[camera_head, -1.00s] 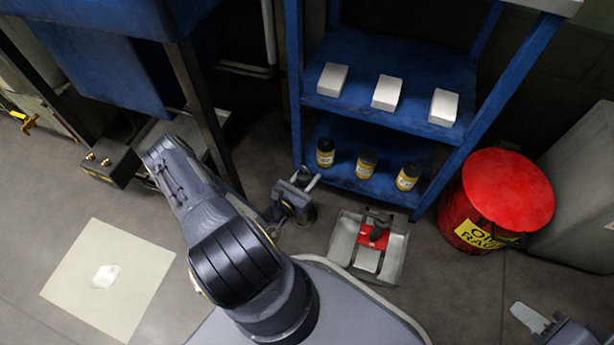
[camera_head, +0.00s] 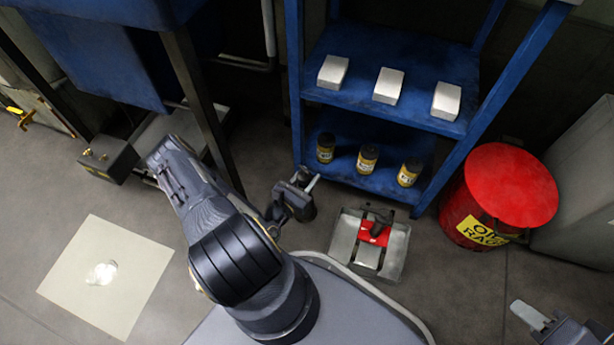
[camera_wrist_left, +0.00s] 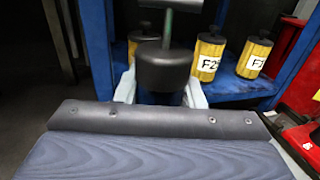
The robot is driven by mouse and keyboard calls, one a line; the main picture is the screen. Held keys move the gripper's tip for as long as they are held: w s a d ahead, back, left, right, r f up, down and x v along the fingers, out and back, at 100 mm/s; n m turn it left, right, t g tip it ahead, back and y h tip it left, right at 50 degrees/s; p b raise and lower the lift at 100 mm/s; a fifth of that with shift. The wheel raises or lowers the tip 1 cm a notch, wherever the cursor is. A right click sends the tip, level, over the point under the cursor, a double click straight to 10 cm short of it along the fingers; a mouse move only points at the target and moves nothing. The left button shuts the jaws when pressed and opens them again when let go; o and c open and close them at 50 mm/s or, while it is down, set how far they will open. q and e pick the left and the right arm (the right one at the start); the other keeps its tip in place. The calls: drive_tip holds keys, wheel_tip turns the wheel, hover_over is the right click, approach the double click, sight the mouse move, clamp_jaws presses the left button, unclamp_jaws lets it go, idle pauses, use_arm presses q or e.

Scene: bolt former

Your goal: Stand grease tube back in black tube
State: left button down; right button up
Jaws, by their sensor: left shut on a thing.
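My left gripper (camera_head: 306,181) is in front of the blue shelf's lower left corner. In the left wrist view its two pale fingers (camera_wrist_left: 160,90) are on either side of a dark cylindrical thing (camera_wrist_left: 163,70) with a thin greenish stem and a dark top. The gripper is shut on this thing, which looks upright; it may be the grease tube, but I cannot tell for sure. In the head view it is a small dark shape (camera_head: 303,174). I cannot pick out a separate black tube. My right gripper (camera_head: 531,315) is partly visible at the lower right, and its opening is unclear.
The blue shelf (camera_head: 370,113) carries white boxes (camera_head: 388,86) above and yellow cans (camera_head: 367,158) below. A grey tray (camera_head: 345,236) with a red and black thing lies on the floor. A red bin (camera_head: 500,192) stands right. A pale mat (camera_head: 75,285) lies at left.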

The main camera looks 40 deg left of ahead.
use_arm(q)
drive_tip(key=shift+f, duration=0.8)
drive_tip(key=c, duration=0.9)
unclamp_jaws()
drive_tip(key=shift+o, duration=0.2)
